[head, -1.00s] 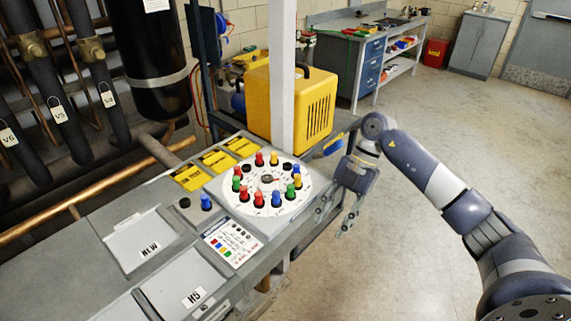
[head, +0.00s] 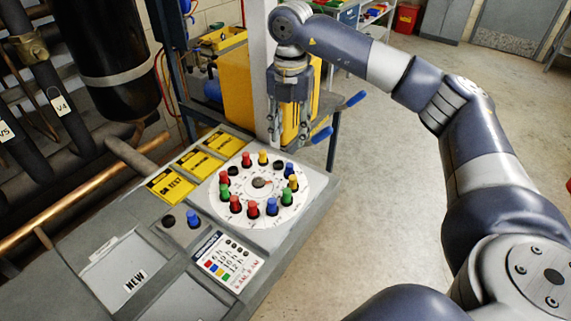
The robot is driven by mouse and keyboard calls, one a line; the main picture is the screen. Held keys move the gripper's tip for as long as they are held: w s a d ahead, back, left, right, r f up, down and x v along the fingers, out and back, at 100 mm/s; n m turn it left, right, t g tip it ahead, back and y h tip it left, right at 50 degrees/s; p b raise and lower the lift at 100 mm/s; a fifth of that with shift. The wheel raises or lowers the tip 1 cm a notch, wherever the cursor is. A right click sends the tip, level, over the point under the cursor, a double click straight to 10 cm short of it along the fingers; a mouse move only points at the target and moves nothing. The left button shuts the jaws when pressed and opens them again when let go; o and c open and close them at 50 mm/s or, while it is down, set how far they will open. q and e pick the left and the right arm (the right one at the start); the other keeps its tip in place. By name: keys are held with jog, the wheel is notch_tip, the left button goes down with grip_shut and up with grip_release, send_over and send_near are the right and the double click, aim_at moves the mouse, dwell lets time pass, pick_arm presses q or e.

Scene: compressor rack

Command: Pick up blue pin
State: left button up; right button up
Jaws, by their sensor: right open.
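A white round dial (head: 262,222) on the grey bench holds a ring of red, yellow, green and blue pins. One blue pin (head: 272,207) stands on its near side. Another blue pin (head: 288,170) stands on its far right side. A third blue pin (head: 194,219) stands apart on the bench, left of the dial, beside a black socket (head: 168,221). My right gripper (head: 289,142) points down, open and empty, above the far side of the dial. It appears just beyond the far-right blue pin and partly covers the yellow machine. My left gripper is not in view.
A white post (head: 258,70) and the yellow machine (head: 238,100) stand behind the dial. Yellow cards (head: 171,185), a colour chart card (head: 228,260) and a grey tray marked NEW (head: 120,262) lie on the bench. Open floor lies to the right.

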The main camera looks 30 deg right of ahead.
aim_at(290, 164)
jog(key=f, duration=0.2)
jog(key=f+p, duration=0.1)
jog(key=f, duration=0.1)
jog(key=shift+s, duration=0.2)
jog(key=f, duration=0.1)
jog(key=f+p, duration=0.1)
jog(key=s+f+p, duration=0.1)
jog(key=f, duration=0.1)
jog(key=shift+a, duration=0.4)
jog(key=shift+f, duration=0.35)
jog(key=shift+w+f, duration=0.1)
jog(key=shift+f, duration=0.1)
jog(key=shift+c, duration=0.5)
jog(key=shift+r, duration=0.1)
jog(key=c, duration=0.8)
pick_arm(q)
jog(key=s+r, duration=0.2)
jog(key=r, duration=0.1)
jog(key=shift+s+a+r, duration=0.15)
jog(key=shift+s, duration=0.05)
pick_arm(e)
jog(key=shift+c, duration=0.2)
